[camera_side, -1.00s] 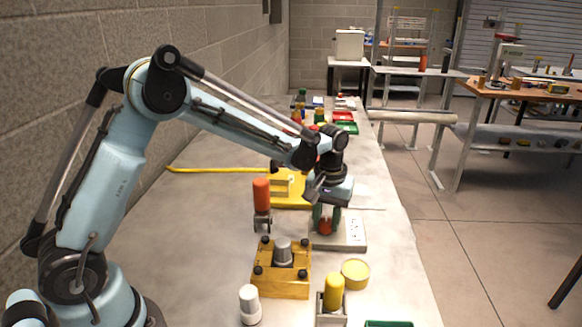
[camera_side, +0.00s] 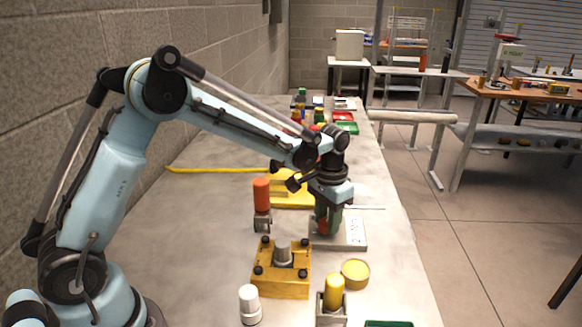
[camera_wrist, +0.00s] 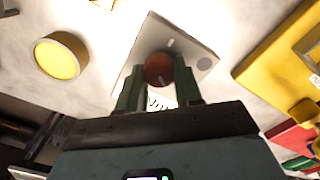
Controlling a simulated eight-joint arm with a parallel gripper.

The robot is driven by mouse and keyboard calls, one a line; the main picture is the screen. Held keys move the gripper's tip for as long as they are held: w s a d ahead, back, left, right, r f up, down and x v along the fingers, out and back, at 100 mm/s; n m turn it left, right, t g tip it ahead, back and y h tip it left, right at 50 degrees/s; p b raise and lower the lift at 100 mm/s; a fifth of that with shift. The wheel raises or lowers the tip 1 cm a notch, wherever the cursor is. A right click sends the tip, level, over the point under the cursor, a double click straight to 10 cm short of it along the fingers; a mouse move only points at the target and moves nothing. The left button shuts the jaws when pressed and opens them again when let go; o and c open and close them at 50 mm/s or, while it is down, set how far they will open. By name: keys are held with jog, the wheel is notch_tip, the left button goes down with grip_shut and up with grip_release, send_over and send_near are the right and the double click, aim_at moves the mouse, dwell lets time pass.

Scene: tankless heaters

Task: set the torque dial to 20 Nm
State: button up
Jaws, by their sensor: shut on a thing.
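The torque dial is a red-orange round knob (camera_wrist: 159,69) with a pale pointer line, on a light grey plate (camera_side: 352,231) with printed marks. The plate also shows in the wrist view (camera_wrist: 150,32). My gripper (camera_side: 327,224) points down over the left part of the plate. In the wrist view its two green fingers (camera_wrist: 160,88) are closed on the knob from both sides. The printed numbers are partly hidden by the fingers, and I cannot read the setting.
An orange-handled tool (camera_side: 262,196) stands just left of the plate. A wooden block with a grey knob (camera_side: 283,284) is in front, beside a yellow round tin (camera_side: 355,272) and a yellow cylinder (camera_side: 334,290). A yellow fixture (camera_side: 292,190) lies behind.

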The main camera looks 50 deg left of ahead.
jog(key=shift+m, duration=1)
jog(key=o, duration=1)
jog(key=shift+o, duration=0.2)
jog(key=shift+r, duration=0.1)
notch_tip(320, 180, up, 12)
jog(key=s+a+n+t, duration=0.1)
jog(key=s+t, duration=0.2)
jog(key=s, duration=0.5)
jog(key=s+a+f+n+t, duration=0.1)
jog(key=s+t, duration=0.3)
jog(key=s, duration=0.4)
jog(key=shift+s+f+n, duration=0.3)
jog(key=shift+s+n, duration=0.1)
jog(key=shift+n, duration=0.1)
